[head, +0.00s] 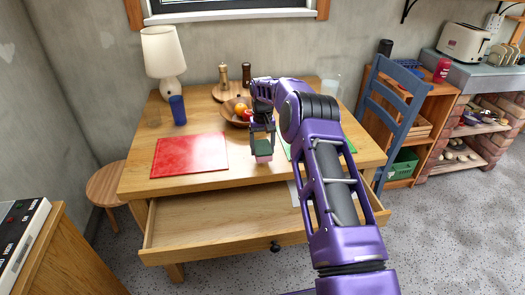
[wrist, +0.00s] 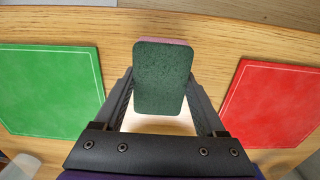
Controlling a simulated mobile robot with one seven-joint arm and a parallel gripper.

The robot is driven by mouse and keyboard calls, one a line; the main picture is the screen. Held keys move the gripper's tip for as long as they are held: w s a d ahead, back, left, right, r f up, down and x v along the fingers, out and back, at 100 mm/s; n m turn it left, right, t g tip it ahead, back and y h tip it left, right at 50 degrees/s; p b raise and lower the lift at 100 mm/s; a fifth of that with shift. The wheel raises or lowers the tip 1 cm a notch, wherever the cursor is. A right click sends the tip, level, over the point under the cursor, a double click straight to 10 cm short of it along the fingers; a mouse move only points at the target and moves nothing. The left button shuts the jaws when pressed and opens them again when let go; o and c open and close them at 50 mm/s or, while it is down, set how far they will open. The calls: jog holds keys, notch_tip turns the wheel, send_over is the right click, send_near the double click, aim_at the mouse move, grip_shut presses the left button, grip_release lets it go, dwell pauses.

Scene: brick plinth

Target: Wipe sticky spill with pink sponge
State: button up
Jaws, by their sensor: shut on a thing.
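The pink sponge (head: 264,157) has a pink body and a dark green scouring side. My gripper (head: 262,132) is shut on it and holds it over the front middle of the wooden table (head: 190,187), between a red mat and a green mat. In the wrist view the sponge's green face (wrist: 163,78) fills the space between my fingers (wrist: 162,108), with a thin pink edge at the top. I cannot tell whether the sponge touches the table. I cannot make out a spill; a pale bright patch shows just below the sponge in the wrist view, but its nature is unclear.
The red mat (head: 190,155) lies left, the green mat (wrist: 47,92) right. A bowl of fruit (head: 232,113), mills (head: 246,75), a blue cup (head: 178,110) and a lamp (head: 163,55) stand behind. An open drawer (head: 205,225) juts forward. A blue chair (head: 398,105) stands right.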

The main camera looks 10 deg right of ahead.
jog(key=shift+r+p, duration=1)
jog(key=shift+r, duration=1.35)
jog(key=shift+w+a, duration=0.1)
jog(key=shift+w, duration=0.05)
